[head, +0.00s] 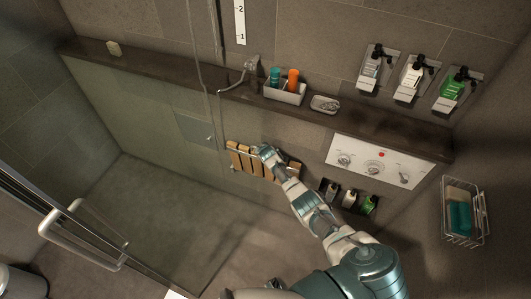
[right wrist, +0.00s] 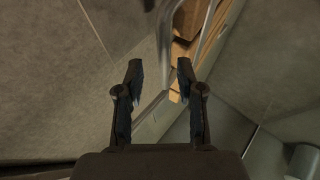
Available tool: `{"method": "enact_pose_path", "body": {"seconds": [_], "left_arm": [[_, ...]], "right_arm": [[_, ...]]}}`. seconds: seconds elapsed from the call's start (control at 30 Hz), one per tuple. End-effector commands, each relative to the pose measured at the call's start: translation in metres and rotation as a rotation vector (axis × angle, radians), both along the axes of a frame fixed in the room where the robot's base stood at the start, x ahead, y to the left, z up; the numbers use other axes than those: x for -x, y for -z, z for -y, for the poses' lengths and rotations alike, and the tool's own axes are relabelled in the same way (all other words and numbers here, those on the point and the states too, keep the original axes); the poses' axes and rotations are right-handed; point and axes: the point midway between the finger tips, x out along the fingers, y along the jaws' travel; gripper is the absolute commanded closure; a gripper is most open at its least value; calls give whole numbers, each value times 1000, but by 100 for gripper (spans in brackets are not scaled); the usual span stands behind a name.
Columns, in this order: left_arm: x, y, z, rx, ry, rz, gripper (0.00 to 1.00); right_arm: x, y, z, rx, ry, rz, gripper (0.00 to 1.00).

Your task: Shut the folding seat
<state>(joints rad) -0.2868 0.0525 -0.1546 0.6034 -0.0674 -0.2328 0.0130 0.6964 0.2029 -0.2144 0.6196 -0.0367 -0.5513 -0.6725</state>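The folding seat (head: 243,161) has light wooden slats in a metal frame and sits low on the shower wall, below the dark ledge. My right gripper (head: 266,152) is over the seat and hides part of its slats. In the right wrist view the right gripper (right wrist: 160,75) is open, its two dark fingers apart. A metal bar of the seat shows between and beyond the fingertips, with the wooden slats (right wrist: 185,50) at upper right. I cannot tell whether a finger touches the seat. My left gripper is not in view.
The ledge (head: 190,88) holds a white caddy (head: 285,94) with bottles and a soap dish (head: 325,104). A white control panel (head: 376,161) and small bottles (head: 349,198) are right of the seat. A wire basket (head: 462,212) hangs at right. A glass door handle (head: 85,240) is at left.

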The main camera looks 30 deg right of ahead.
Motion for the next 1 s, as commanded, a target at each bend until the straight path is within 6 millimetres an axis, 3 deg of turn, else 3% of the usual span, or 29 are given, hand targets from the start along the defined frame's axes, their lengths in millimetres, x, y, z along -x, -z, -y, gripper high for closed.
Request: {"method": "enact_pose_path", "body": {"seconds": [0.63, 1.0], "left_arm": [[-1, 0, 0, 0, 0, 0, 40], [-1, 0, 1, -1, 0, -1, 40]], "right_arm": [[67, -62, -13, 0, 4, 1, 63], [79, -75, -15, -4, 6, 2, 63]]}}
